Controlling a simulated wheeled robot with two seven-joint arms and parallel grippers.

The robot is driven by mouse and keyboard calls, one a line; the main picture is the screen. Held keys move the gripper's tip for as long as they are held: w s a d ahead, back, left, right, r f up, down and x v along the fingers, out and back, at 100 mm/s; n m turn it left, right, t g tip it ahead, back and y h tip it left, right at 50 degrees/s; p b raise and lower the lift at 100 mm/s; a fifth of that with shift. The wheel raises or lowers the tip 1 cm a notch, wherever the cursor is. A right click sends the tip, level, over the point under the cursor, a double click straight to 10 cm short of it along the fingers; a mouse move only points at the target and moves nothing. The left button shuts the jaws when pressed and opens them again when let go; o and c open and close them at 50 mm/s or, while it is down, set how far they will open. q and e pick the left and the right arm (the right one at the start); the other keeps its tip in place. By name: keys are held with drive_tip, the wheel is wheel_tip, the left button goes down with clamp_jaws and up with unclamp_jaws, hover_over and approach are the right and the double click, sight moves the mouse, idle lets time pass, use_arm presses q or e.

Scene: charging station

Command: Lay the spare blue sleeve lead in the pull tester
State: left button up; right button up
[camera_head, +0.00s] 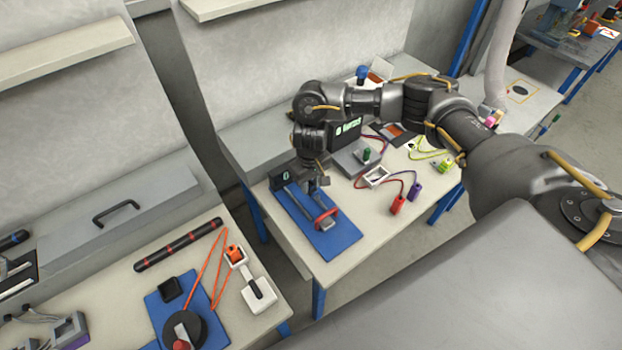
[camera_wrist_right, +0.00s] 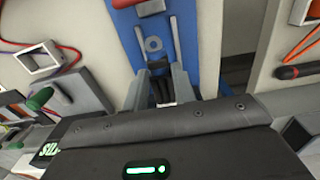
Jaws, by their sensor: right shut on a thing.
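My right gripper (camera_head: 313,188) points down over the blue mat (camera_head: 335,243) with a grey and black device on it, which looks like the pull tester (camera_head: 281,178). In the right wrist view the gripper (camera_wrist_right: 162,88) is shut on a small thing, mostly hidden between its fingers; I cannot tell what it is. A red piece (camera_head: 326,216) crosses the device's near end. I cannot pick out a lead with a blue sleeve. My left gripper is not in view.
To the right on the same table are a grey box with a green knob (camera_head: 366,155), a white frame (camera_head: 375,178), red and purple plugs (camera_head: 397,204) with wires, and yellow-green leads (camera_head: 445,163). A nearer table at left holds an orange lead (camera_head: 207,268) and a black rod (camera_head: 178,245).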

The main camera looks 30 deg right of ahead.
sight(310, 186)
drive_tip(key=shift+s+f, duration=0.1)
drive_tip(key=shift+f, duration=0.45)
drive_tip(key=shift+a+f+b, duration=0.1)
drive_tip(key=shift+f+b, duration=0.3)
drive_tip(key=shift+f, duration=0.25)
drive_tip(key=shift+w+f, duration=0.2)
drive_tip(key=shift+f, duration=0.15)
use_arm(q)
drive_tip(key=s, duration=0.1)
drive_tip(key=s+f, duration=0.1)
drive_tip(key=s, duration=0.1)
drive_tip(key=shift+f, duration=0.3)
use_arm(e)
drive_tip(key=shift+s, duration=0.1)
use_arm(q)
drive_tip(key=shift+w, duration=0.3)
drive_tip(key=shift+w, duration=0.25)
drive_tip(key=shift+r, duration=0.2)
use_arm(e)
drive_tip(key=shift+p, duration=0.3)
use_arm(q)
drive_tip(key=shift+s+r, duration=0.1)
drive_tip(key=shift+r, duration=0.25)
